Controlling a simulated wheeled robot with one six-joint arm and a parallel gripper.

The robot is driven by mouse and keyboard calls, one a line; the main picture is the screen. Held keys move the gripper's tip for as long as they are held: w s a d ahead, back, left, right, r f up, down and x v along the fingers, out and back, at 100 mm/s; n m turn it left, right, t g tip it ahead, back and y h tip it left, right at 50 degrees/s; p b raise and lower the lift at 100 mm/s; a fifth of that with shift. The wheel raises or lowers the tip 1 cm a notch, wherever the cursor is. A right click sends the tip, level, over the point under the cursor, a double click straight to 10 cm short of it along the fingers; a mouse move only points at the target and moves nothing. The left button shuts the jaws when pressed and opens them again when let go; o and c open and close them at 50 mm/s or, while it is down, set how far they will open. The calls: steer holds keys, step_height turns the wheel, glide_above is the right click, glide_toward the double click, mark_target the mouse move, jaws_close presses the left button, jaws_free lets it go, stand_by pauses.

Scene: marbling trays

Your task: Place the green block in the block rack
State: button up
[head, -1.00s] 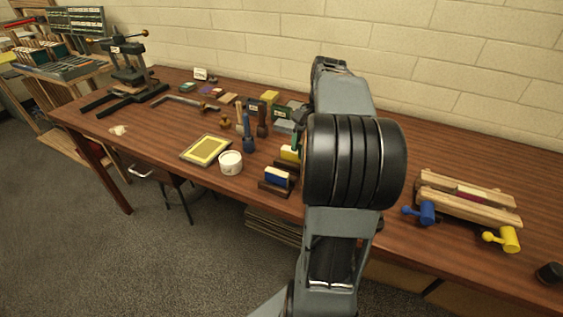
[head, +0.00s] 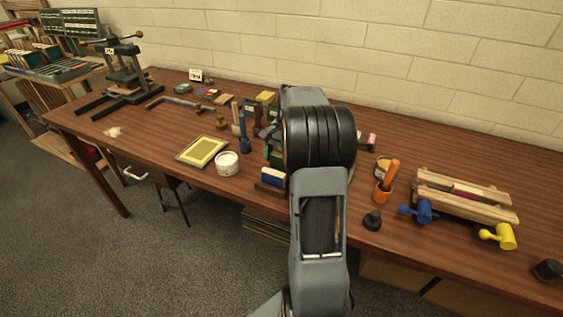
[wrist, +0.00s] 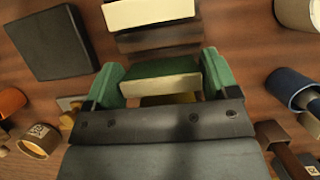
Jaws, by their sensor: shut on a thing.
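My gripper (wrist: 160,82) has green fingers, shut on the green block (wrist: 158,70), which has a cream face, in the wrist view. The dark brown block rack (wrist: 160,42) lies just above the held block in that view. A cream-faced block (wrist: 150,12) stands in it; in the head view this looks like the blue block (head: 272,175) in the rack (head: 266,188). A bit of yellow (wrist: 165,99) shows below the held block. I cannot tell whether the green block touches the rack. My arm hides most of the gripper in the head view.
A dark slab (wrist: 50,42) lies beside the rack. An orange pot (head: 382,191) and black knob (head: 372,220) stand to the right.

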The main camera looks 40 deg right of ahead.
steer(key=shift+f, duration=0.75)
steer(key=shift+f, duration=0.15)
steer(key=o, duration=0.8)
steer(key=p+v, duration=0.2)
steer(key=v, duration=1)
steer(key=s+a+n+t+h, duration=0.1)
steer(key=s+a+n, duration=0.15)
steer(key=a, duration=0.55)
steer(key=s+a+n+t+h, duration=0.15)
steer(key=a+n, duration=0.25)
steer(key=a, duration=0.4)
steer(key=s+a+f+n+t+h, duration=0.1)
steer(key=s+a+f+n+t, duration=0.1)
steer(key=s+a+f+n, duration=0.4)
steer(key=s+a, duration=0.2)
steer(key=s, duration=0.2)
steer(key=shift+s+a+f+t, duration=0.15)
steer(key=shift+a+f+t, duration=0.15)
steer(key=shift+t, duration=0.05)
